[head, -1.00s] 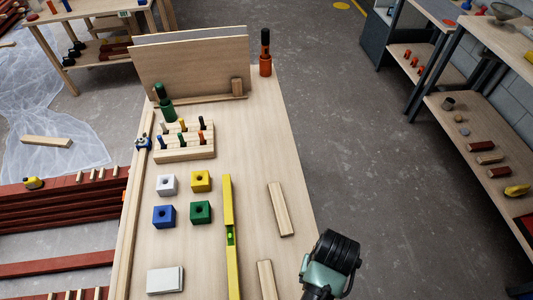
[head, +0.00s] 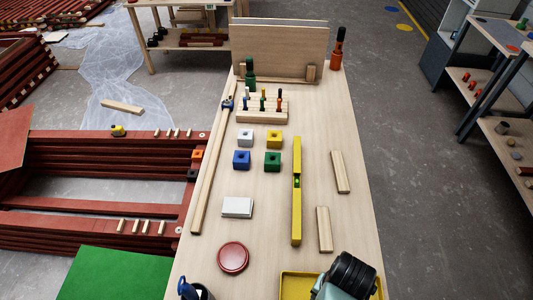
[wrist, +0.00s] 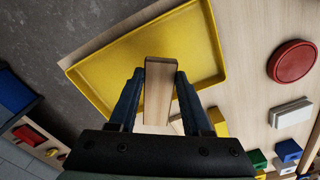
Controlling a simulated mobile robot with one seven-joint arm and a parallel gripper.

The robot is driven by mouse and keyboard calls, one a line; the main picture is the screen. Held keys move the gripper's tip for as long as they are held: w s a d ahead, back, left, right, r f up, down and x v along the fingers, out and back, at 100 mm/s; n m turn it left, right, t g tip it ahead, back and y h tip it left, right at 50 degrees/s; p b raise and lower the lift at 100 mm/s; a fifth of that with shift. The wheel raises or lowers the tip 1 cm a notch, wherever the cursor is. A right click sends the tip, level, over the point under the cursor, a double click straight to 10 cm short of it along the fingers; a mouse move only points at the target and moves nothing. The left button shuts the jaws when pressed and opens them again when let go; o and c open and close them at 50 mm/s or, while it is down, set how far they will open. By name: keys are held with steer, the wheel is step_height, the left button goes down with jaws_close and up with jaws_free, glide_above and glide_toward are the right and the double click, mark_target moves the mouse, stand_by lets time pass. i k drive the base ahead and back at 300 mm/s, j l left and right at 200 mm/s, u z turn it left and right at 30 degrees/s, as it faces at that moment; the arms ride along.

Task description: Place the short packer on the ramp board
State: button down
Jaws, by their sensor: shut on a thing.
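My gripper (wrist: 158,98) is shut on a short wooden block (wrist: 158,88), which appears to be the short packer. The block is held between the two dark fingers, over the yellow tray (wrist: 205,35). The tray also shows at the bottom edge of the head view (head: 290,285), partly behind my arm. The fingers and the block are hidden in the head view. Which board is the ramp board I cannot tell for sure; a plain wooden board (head: 275,50) stands on edge at the back of the bench, and a green sloping panel (head: 115,275) lies at lower left.
On the bench (head: 355,240) are two loose wooden pieces (head: 341,172) (head: 324,229), a yellow level (head: 297,210), coloured cubes (head: 273,161), a red disc (head: 233,257), a white block (head: 237,207) and a peg rack (head: 262,117).

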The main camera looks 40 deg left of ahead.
mark_target(120, 279)
steer(key=k+j+u, duration=0.15)
steer(key=k+j, duration=0.15)
steer(key=k+j+u, duration=0.35)
steer(key=j, duration=0.4)
steer(key=k+j+u, duration=0.2)
steer(key=j, duration=0.25)
steer(key=i+j, duration=0.1)
steer(key=j, duration=0.25)
steer(key=i+j+u, duration=0.15)
steer(key=j, duration=0.6)
steer(key=i+j+u, duration=0.1)
steer(key=i+j, duration=0.1)
steer(key=j, duration=0.1)
